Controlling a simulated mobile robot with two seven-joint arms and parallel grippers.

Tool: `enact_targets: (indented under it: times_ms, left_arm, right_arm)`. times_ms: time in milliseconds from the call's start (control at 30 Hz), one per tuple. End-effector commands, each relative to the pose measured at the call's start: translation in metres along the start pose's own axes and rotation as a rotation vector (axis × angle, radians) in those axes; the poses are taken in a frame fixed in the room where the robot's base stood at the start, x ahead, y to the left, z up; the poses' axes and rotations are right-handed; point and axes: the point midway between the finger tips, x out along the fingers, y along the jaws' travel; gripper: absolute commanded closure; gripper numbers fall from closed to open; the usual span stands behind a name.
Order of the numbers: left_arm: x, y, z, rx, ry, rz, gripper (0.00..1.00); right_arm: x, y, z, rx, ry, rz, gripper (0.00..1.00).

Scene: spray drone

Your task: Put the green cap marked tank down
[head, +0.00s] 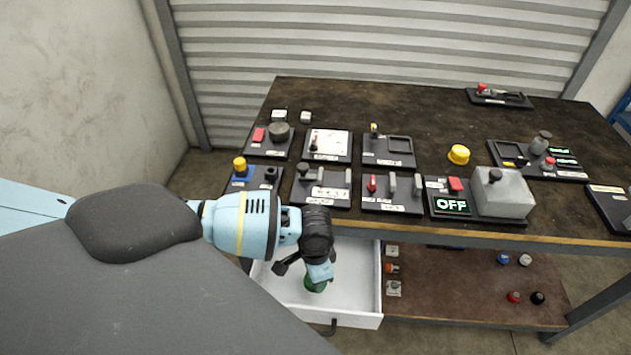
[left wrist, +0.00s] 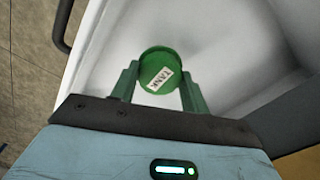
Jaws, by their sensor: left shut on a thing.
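The green cap (left wrist: 158,70) shows in the left wrist view with a white label reading TANK on its top. My left gripper (left wrist: 160,88) is shut on it, one finger on each side. In the head view the green cap (head: 316,285) is below my left gripper (head: 312,274), inside the open white drawer (head: 352,318). I cannot tell whether the cap touches the drawer floor. My right gripper is not in view.
The drawer is open under the front edge of a dark workbench (head: 430,105) that carries several switch panels. A yellow cap (head: 459,154) lies on the bench. The lower shelf (head: 450,295) holds several small knobs. The drawer floor around the cap looks clear.

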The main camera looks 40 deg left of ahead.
Motion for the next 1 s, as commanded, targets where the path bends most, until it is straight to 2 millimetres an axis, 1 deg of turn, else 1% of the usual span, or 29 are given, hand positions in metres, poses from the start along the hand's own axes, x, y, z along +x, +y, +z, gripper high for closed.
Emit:
enact_targets:
  times_ms: [300, 567, 700, 733, 900, 1000]
  left_arm:
    - [0.036, 0.001, 0.001, 0.001, -0.002, 0.0, 0.78]
    - [0.036, 0.0, 0.0, 0.0, 0.0, -0.001, 0.78]
    - [0.04, 0.0, 0.0, 0.0, -0.001, 0.0, 0.78]
    - [0.04, 0.0, 0.0, 0.0, -0.001, 0.0, 0.53]
    - [0.04, 0.0, 0.0, 0.0, -0.001, -0.001, 0.33]
    - [0.04, 0.0, 0.0, 0.0, -0.001, -0.001, 0.33]
  right_arm:
    - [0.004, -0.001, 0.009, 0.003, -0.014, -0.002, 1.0]
    - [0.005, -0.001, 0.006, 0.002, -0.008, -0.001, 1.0]
    - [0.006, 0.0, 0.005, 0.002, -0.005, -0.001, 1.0]
    - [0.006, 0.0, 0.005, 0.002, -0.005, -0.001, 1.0]
    - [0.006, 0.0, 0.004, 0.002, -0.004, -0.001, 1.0]
    - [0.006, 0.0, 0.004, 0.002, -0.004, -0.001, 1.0]
